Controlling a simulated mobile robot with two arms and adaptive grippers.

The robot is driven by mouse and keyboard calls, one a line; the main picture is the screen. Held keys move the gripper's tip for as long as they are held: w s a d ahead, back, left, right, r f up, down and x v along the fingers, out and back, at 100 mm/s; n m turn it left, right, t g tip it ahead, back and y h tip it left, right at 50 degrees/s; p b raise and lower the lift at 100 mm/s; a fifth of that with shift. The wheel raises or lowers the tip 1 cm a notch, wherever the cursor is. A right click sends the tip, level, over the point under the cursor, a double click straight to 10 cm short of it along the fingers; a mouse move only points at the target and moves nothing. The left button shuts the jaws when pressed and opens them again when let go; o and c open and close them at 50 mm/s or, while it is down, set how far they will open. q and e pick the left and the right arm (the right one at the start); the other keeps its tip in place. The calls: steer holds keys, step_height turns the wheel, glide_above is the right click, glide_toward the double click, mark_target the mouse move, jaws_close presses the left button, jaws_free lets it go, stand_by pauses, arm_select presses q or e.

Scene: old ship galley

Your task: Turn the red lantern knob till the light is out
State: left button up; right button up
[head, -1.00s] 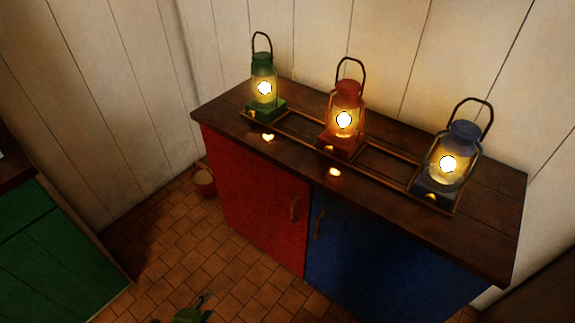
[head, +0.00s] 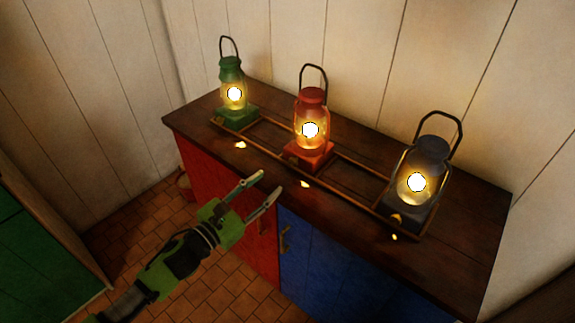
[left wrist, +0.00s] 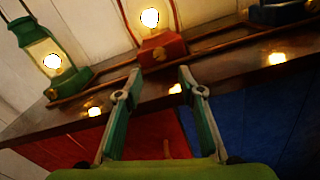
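The red lantern (head: 311,107) stands lit in the middle of three lanterns on the dark wooden counter. My right gripper is in neither view.
A lit green lantern (head: 231,72) stands to the left and a lit dark blue lantern (head: 433,153) to the right. A low wooden rail frame (head: 347,192) runs around the lantern bases. Red (head: 212,185) and blue (head: 347,262) cupboard doors with handles are below the counter.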

mark_target(292, 163)
arm_select(q)
steer(key=p+x, duration=0.1)
steer(key=x, duration=0.8)
steer(key=shift+w+d, duration=0.15)
steer(key=shift+w, duration=0.1)
jaws_close()
